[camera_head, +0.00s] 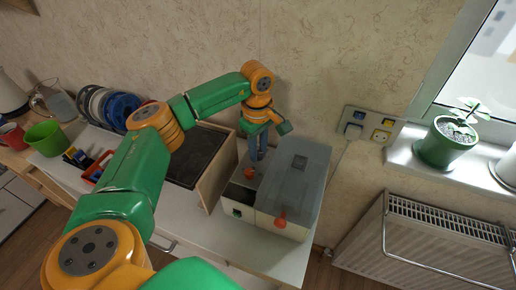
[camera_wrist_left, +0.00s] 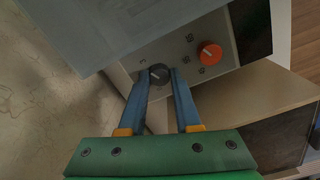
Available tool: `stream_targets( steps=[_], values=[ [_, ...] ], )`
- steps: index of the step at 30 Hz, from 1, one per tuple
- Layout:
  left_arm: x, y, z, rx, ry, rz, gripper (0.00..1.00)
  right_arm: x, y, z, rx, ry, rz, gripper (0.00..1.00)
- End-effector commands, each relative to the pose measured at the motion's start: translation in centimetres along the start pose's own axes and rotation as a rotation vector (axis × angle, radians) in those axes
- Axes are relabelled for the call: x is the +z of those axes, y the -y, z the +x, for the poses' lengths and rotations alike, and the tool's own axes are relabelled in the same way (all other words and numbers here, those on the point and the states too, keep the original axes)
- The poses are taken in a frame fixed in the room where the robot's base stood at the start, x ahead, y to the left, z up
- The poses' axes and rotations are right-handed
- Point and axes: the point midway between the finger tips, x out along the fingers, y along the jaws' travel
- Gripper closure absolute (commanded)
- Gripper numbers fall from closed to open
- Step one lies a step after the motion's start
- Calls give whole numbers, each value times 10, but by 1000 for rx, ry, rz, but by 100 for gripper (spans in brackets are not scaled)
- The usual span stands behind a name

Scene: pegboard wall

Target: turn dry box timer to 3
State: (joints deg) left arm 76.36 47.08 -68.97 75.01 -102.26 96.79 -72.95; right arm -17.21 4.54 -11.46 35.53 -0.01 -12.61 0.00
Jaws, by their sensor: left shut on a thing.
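The dry box (camera_head: 310,185) stands on the white cabinet top, with a grey translucent lid and a pale front. In the left wrist view its control panel (camera_wrist_left: 188,66) shows a dark knob (camera_wrist_left: 158,73) with a light pointer line and an orange knob (camera_wrist_left: 210,53) with a light line. Small marks surround the knobs, too small to read surely. My left gripper (camera_head: 257,158) reaches down beside the box. In the left wrist view its blue fingers (camera_wrist_left: 160,76) are closed on the dark knob, one on each side. The orange knob is free, right of the fingers. My right gripper is not in view.
A dark-topped open wooden case (camera_head: 205,160) stands left of the box. Wall sockets (camera_head: 368,128), a potted plant (camera_head: 445,145) and a radiator (camera_head: 430,245) are on the right.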

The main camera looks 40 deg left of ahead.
Motion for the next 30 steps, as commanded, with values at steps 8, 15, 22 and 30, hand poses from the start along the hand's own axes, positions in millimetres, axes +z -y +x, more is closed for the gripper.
stream_targets(
  steps=[8, 15, 22, 30],
  values=[
    [1, 0, 1, -2, 1, 3, 100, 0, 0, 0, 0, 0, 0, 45],
    [0, 0, 1, -2, 1, 2, 38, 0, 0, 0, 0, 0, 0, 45],
    [0, 0, -1, -1, 0, 1, 38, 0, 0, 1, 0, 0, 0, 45],
    [1, -1, -52, 3, 1, 2, 38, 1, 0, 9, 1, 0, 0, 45]
  ],
)
